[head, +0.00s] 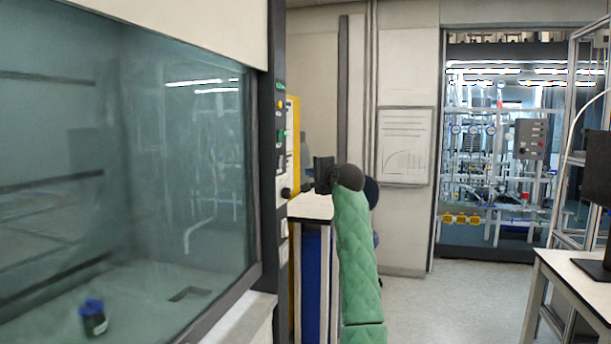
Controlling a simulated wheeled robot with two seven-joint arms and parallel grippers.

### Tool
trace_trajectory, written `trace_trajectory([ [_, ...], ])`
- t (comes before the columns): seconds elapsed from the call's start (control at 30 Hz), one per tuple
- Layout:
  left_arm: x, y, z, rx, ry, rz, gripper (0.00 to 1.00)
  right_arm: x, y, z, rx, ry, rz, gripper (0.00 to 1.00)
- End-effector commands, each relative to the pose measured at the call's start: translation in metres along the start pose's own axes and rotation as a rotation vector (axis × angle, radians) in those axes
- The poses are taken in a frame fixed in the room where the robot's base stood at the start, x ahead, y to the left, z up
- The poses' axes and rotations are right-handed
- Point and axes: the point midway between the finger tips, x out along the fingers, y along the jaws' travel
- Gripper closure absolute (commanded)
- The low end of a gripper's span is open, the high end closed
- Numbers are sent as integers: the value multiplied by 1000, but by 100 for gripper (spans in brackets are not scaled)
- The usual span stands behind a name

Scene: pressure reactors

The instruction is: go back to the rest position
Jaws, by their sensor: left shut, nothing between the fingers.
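My left arm, in a green quilted sleeve, rises from the bottom middle of the head view. Its dark wrist bends left, and my left gripper (307,187) points toward the control strip (281,130) on the fume hood's right post. The gripper is small and dark here; it is shut with nothing in it. I cannot tell whether its tips touch the strip. My right gripper is not in view.
The fume hood's glass sash (150,150) fills the left; a blue-capped dark jar (93,317) stands behind it. A white-topped cabinet (311,207) is beside my left arm. A table (580,275) stands at right. The floor (450,305) between is clear; a glazed reactor rig (490,150) stands behind.

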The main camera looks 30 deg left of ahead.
Motion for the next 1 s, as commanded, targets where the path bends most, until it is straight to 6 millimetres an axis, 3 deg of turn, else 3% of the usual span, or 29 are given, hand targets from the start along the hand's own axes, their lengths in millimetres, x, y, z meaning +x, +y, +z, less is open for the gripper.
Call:
trace_trajectory([
  [0.2,-11,1,0,0,0,1,100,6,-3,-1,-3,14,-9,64],
  [0.77,-11,1,0,3,-1,1,100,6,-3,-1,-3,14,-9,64],
  [1.0,-11,-4,-1,130,6,-24,100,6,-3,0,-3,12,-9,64],
])
